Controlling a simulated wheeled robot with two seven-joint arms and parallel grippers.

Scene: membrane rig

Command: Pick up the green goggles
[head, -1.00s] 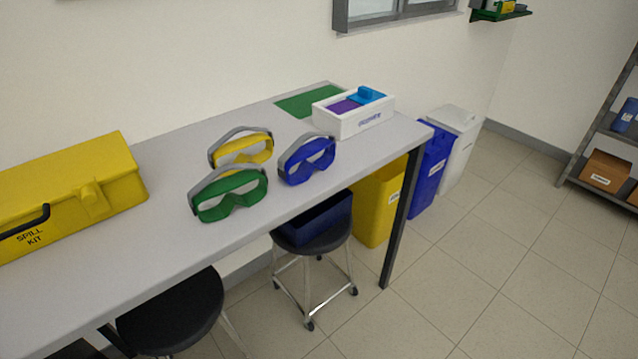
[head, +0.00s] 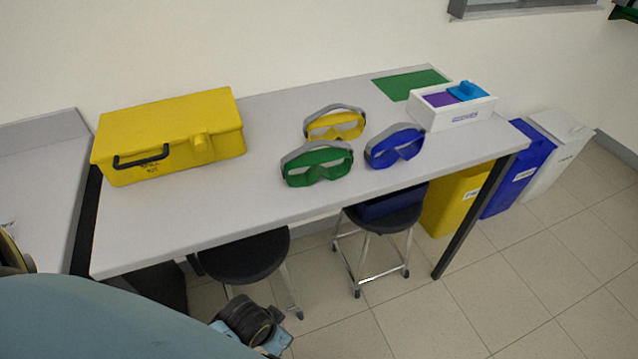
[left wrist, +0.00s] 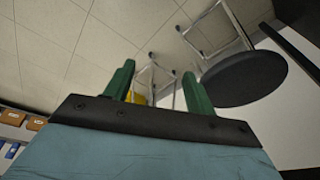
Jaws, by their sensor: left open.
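The green goggles (head: 316,164) lie on the grey table near its front edge, with a grey strap at the back. The yellow goggles (head: 336,124) lie just behind them and the blue goggles (head: 395,146) just to their right. In the left wrist view my left gripper (left wrist: 158,76) shows two green fingers spread apart with nothing between them. It is away from the goggles, which do not show in that view; the floor and stools are beyond it. My right gripper is not in view.
A yellow spill kit case (head: 170,136) stands on the table's left part. A white box with coloured lids (head: 452,112) and a green mat (head: 411,84) are at the right. Stools (head: 245,254) stand under the front edge. The tabletop between case and goggles is clear.

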